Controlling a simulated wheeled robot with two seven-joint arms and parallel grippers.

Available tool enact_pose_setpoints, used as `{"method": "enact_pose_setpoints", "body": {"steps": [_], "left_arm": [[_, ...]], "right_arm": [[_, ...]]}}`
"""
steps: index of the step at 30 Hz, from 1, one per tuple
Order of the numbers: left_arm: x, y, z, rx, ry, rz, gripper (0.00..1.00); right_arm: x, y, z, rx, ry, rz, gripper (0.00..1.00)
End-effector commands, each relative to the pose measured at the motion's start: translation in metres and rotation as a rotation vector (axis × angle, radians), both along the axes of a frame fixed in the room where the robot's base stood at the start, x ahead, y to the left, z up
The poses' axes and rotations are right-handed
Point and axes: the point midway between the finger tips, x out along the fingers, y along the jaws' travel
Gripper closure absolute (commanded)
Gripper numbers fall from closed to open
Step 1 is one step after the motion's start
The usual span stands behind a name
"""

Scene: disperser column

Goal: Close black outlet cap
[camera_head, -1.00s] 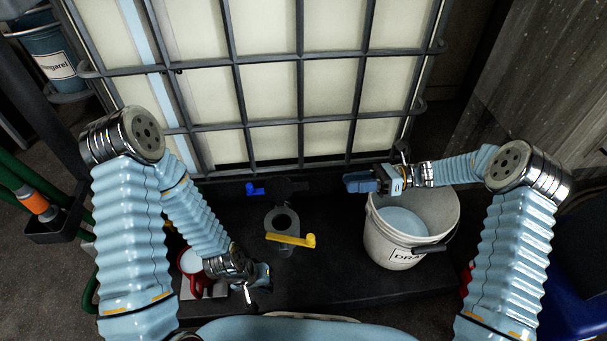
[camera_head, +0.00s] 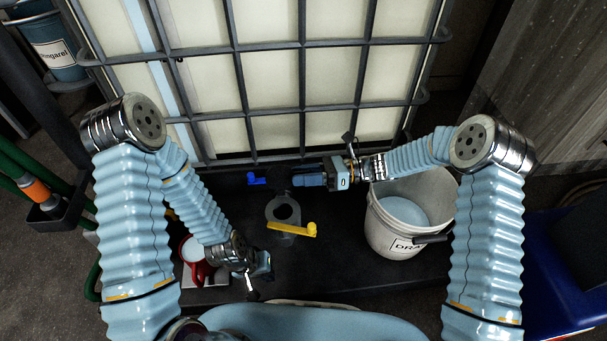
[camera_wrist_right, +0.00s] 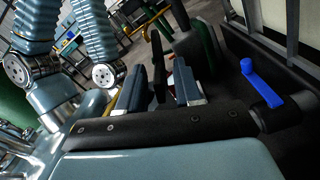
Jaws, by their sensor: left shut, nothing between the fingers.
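At the foot of the caged tank is a dark outlet fitting (camera_head: 272,176) with a blue lever (camera_head: 257,180). The lever (camera_wrist_right: 262,83) and a black cylindrical part (camera_wrist_right: 275,112) of the fitting also show in the right wrist view. I cannot clearly tell the black cap from the dark fitting. My right gripper (camera_head: 303,180) is just right of the fitting; contact cannot be told. In the wrist view its two fingers (camera_wrist_right: 160,88) are apart with nothing between them. My left gripper (camera_head: 258,280) is shut and empty, low, left of the yellow handle (camera_head: 292,229).
A grey round-mouthed fitting (camera_head: 283,208) stands below the outlet, by the yellow handle. A white bucket (camera_head: 395,238) with pale blue liquid stands under my right arm. The caged tank (camera_head: 275,85) closes off the back.

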Motion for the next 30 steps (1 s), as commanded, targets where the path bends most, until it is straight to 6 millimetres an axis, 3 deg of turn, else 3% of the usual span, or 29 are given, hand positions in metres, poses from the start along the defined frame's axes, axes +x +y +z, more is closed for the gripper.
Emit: {"method": "enact_pose_setpoints", "body": {"steps": [4,11,30], "left_arm": [[0.0,0.0,0.0,0.0,0.0,0.0,1.0],[0.0,0.0,0.0,0.0,0.0,0.0,1.0],[-0.0001,-0.0003,-0.0036,-0.001,0.001,0.0,1.0]], "right_arm": [[0.0,-0.0001,-0.0001,0.0,0.0,0.0,0.66],[0.0,-0.0003,-0.0002,0.0,0.0,0.0,1.0],[-0.0034,-0.0017,-0.0001,0.014,-0.075,-0.001,1.0]]}}
